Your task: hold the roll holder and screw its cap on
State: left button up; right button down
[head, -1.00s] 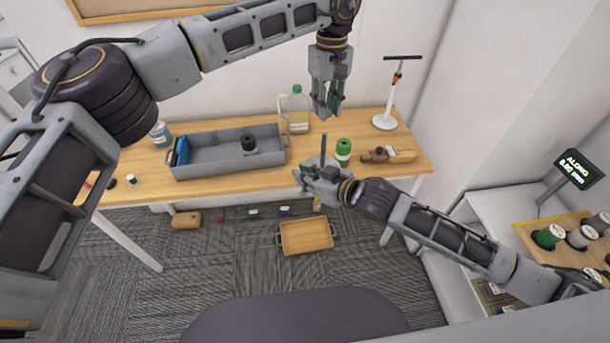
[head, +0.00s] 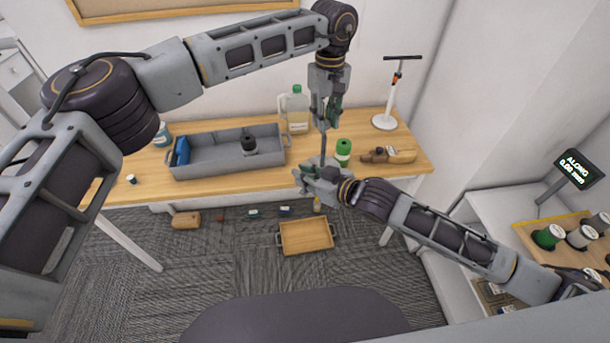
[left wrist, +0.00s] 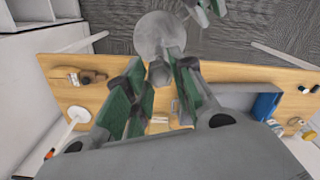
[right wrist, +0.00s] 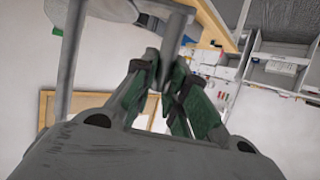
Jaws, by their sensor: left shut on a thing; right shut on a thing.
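The roll holder (head: 323,147) shows as a thin dark grey rod, upright in the head view. My right gripper (head: 310,172) is shut on its lower part; the grey rod (right wrist: 176,42) also shows between the fingers in the right wrist view. My left gripper (head: 326,124) points down at the rod's top end, in line with it. It is shut on a small grey round piece, the cap (left wrist: 160,73), seen between its green-padded fingers in the left wrist view. In the head view the fingers hide the cap, and I cannot tell whether it touches the rod.
The wooden table (head: 225,187) behind holds a grey tray (head: 205,165), a jug (head: 297,112), a green-topped container (head: 343,152) and a white stand (head: 384,121). A wooden tray (head: 306,237) lies on the carpet. A shelf with spools (head: 550,236) stands at right.

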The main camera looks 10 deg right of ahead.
dwell(0.8)
pick_arm(q)
jog(key=shift+f, duration=0.9)
jog(key=shift+f, duration=0.55)
dwell(0.7)
jog(key=m, duration=0.6)
jog(key=shift+m, duration=0.4)
jog(key=m, duration=0.6)
jog(key=o, duration=0.9)
